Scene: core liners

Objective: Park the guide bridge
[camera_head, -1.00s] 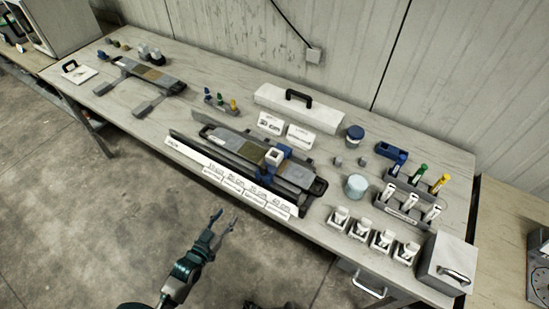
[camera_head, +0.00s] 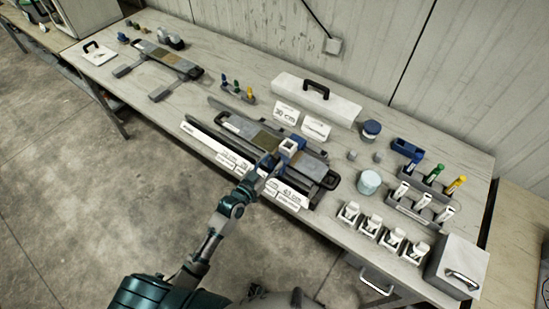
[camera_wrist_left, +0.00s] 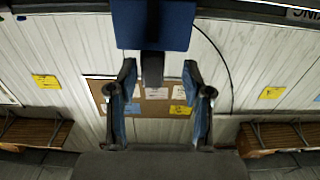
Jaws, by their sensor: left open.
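The guide bridge, a blue block with a white square top (camera_head: 288,147), sits across the long grey liner tray (camera_head: 237,123) on the bench. My left gripper (camera_head: 264,168) is at the bench's front side, close to the bridge's near blue side. In the left wrist view, my left gripper (camera_wrist_left: 160,80) is open, with a finger on each side of a narrow dark stem below a blue block (camera_wrist_left: 152,24), apparently part of the bridge. A gap shows between each finger and the stem. My right gripper is not in view.
White length labels (camera_head: 286,194) line the tray's front edge. A white box with a black handle (camera_head: 316,96) stands behind. Jars, white-capped vials (camera_head: 383,240) and a rack of coloured tubes (camera_head: 433,188) stand to the right. A second tray (camera_head: 165,58) lies at the left.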

